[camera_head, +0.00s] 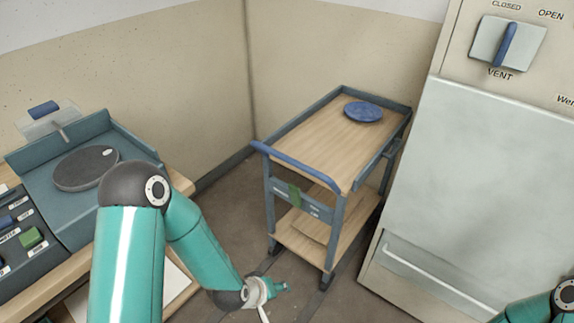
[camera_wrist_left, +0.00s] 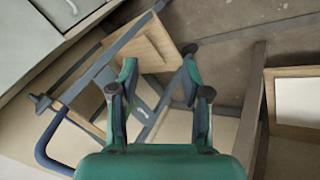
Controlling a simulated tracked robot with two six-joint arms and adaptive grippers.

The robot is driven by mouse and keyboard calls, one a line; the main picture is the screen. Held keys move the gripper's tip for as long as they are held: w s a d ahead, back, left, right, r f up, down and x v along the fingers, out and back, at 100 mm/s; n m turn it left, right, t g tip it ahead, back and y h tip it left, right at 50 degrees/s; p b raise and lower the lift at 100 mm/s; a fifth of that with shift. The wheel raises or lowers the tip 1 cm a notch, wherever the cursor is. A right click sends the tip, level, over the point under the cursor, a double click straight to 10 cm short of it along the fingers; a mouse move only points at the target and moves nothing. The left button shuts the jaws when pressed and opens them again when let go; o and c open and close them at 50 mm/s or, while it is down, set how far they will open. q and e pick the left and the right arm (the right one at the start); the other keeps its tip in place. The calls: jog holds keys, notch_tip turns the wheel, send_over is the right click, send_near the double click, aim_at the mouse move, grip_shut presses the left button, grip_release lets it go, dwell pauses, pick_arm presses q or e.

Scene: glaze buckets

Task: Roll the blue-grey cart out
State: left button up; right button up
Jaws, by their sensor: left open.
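The blue-grey cart (camera_head: 325,148) stands between the beige wall and the large pale cabinet. It has wooden shelves, a blue handle bar (camera_head: 300,167) on its near end and a green latch-like piece (camera_head: 294,194) on the panel below. A round blue disc (camera_head: 363,112) lies on its top. My left gripper (camera_head: 276,291) is low, in front of the cart's near end and below the handle, apart from it. In the left wrist view its fingers (camera_wrist_left: 158,70) are open and empty, with the cart's frame behind and the handle (camera_wrist_left: 45,140) at left. My right gripper is out of frame.
A bench with a teal wheel tray (camera_head: 88,200) and a control panel (camera_head: 25,240) stands at left. The cabinet (camera_head: 460,170), with a blue vent knob (camera_head: 507,44), stands close on the cart's right. Bare floor (camera_head: 225,215) lies between bench and cart.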

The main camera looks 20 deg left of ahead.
pick_arm(q)
jog(key=w+a+r+n+t+y+b, duration=0.25)
jog(key=w+r+n+t, duration=0.3)
jog(key=w+r, duration=0.45)
jog(key=n+t+y+b, duration=0.1)
jog(key=n+t, duration=0.4)
send_near(285, 161)
jog(key=w+p, duration=0.1)
jog(key=w, duration=0.5)
jog(key=w+f+p, duration=0.1)
jog(key=w, duration=0.2)
jog(key=shift+a+f+p, duration=0.1)
jog(key=shift+f+p, duration=0.05)
jog(key=shift+p, duration=0.15)
jog(key=shift+w+f, duration=0.2)
jog(key=shift+w, duration=0.7)
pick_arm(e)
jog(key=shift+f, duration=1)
pick_arm(q)
jog(key=shift+g, duration=0.25)
grip_shut()
